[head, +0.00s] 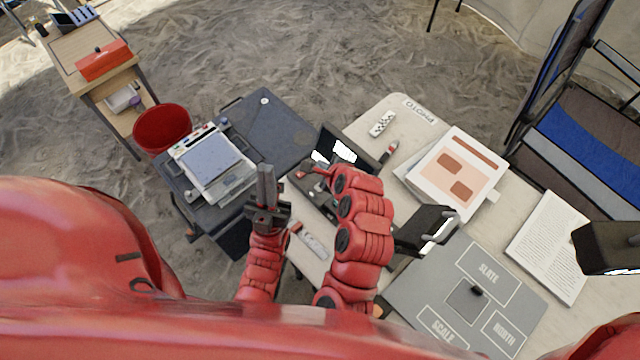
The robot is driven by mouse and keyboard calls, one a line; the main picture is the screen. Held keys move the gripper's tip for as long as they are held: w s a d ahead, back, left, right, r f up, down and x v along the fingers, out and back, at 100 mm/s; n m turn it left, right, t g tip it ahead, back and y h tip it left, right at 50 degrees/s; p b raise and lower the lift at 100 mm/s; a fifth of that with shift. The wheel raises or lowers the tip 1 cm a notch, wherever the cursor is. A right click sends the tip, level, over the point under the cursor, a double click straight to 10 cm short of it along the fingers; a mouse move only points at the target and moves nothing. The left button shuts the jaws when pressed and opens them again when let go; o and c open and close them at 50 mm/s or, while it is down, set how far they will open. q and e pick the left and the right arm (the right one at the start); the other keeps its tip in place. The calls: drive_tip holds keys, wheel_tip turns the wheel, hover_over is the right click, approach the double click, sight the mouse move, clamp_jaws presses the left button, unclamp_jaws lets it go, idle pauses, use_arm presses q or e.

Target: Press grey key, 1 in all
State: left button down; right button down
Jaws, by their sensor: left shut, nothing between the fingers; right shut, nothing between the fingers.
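A pale device (212,165) with a blue-grey panel sits on the dark case at left. A row of small coloured keys (200,136) runs along its far edge; they are too small for me to tell surely which one is grey. My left gripper (266,172) is shut and empty, its fingers pointing away from me, right of the device and apart from it in the picture. My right gripper (306,182) is shut and empty, beyond the red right arm, which partly hides it, near the left edge of the pale table.
A red bin (162,128) stands left of the dark case (285,130). Black lamp-like panels (347,147) stand around the pale table (372,108). Sandy floor is clear behind.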

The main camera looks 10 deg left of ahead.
wheel_tip(320, 180, down, 8)
drive_tip(key=b, duration=0.6)
drive_tip(key=shift+f, duration=0.4)
idle(1.6)
drive_tip(key=shift+f, duration=0.4)
drive_tip(key=shift+f+b, duration=0.4)
drive_tip(key=shift+f, duration=0.1)
idle(0.5)
drive_tip(key=shift+r, duration=0.15)
drive_tip(key=shift+r+p, duration=0.8)
drive_tip(key=shift+p, duration=0.15)
